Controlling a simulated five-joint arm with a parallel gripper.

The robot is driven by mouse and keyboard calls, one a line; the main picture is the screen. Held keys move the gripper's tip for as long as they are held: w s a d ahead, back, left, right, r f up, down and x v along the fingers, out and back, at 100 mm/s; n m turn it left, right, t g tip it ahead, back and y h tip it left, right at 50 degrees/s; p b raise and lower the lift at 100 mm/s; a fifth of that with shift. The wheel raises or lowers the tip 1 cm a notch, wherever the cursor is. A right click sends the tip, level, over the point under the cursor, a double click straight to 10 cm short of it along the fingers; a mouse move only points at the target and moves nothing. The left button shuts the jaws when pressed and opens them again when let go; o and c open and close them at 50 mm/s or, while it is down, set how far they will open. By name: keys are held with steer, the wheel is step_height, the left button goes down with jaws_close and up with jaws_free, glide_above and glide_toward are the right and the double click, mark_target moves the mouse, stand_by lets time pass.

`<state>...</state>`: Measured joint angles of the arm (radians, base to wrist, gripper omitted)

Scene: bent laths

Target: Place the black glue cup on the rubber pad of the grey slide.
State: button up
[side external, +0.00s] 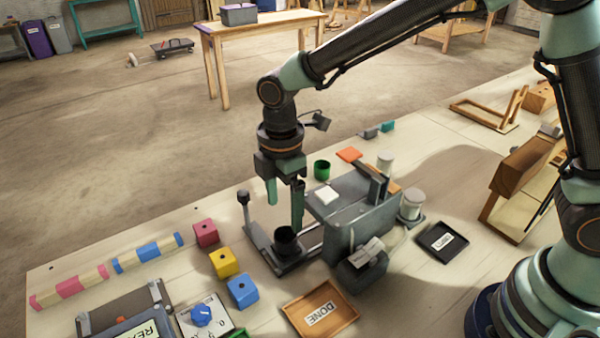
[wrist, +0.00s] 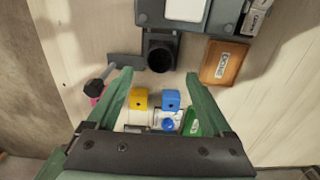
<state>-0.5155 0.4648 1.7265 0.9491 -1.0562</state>
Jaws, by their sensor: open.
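The black glue cup (side external: 286,242) stands upright on the grey slide (side external: 262,240), in front of the grey machine body. In the wrist view the cup (wrist: 160,58) shows its dark round mouth just beyond the fingertips. A dark surface shows around the cup, but I cannot tell how much of it is rubber pad. My gripper (side external: 284,215) is open and empty, pointing down above the cup, with one finger close to its rim. In the wrist view my gripper (wrist: 158,75) has its green fingers spread wide, with the cup between their lines.
A black-knobbed lever (side external: 243,199) rises at the slide's left end. Pink (side external: 205,233), yellow (side external: 223,262) and blue (side external: 242,290) blocks stand left of the slide. A wooden DONE tray (side external: 337,325) lies in front. A black tray (side external: 443,242) and a white jar (side external: 411,205) are to the right.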

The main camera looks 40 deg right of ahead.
steer(key=s+d+r+m+t, duration=0.3)
steer(key=d+r+m, duration=0.6)
steer(key=d+r, duration=0.35)
steer(key=s+d+r+m+t, duration=0.1)
steer(key=s+d+m+t, duration=0.1)
steer(key=s+d+m, duration=0.4)
steer(key=d+m, duration=0.3)
steer(key=shift+s+t, duration=0.25)
steer(key=shift+t, duration=0.05)
